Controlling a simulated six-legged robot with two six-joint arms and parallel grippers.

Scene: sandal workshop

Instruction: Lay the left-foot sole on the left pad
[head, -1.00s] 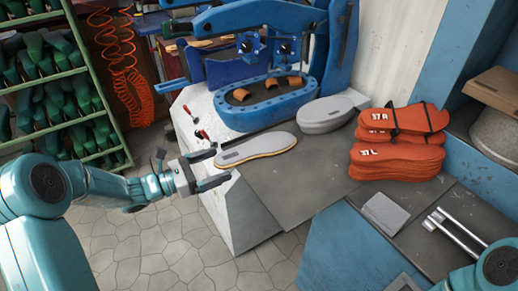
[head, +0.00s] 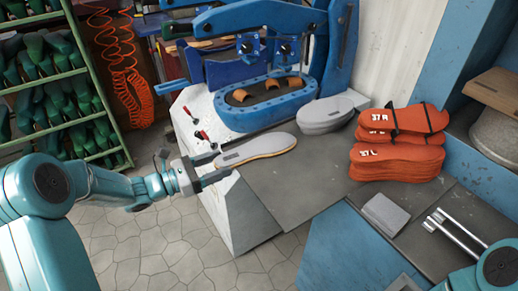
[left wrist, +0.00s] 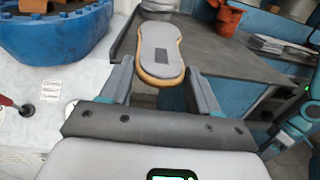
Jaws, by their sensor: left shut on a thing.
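The left wrist view shows the sole (left wrist: 160,52) stretching away between the fingers. A thicker grey foot-shaped piece (head: 326,115) lies behind it to the right. I cannot tell which thing is the left pad.
Orange soles marked 37R and 37L (head: 398,160) are stacked on the bench's right. Red-handled levers (head: 202,135) stand left of the press. The dark bench middle (head: 295,180) is clear.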

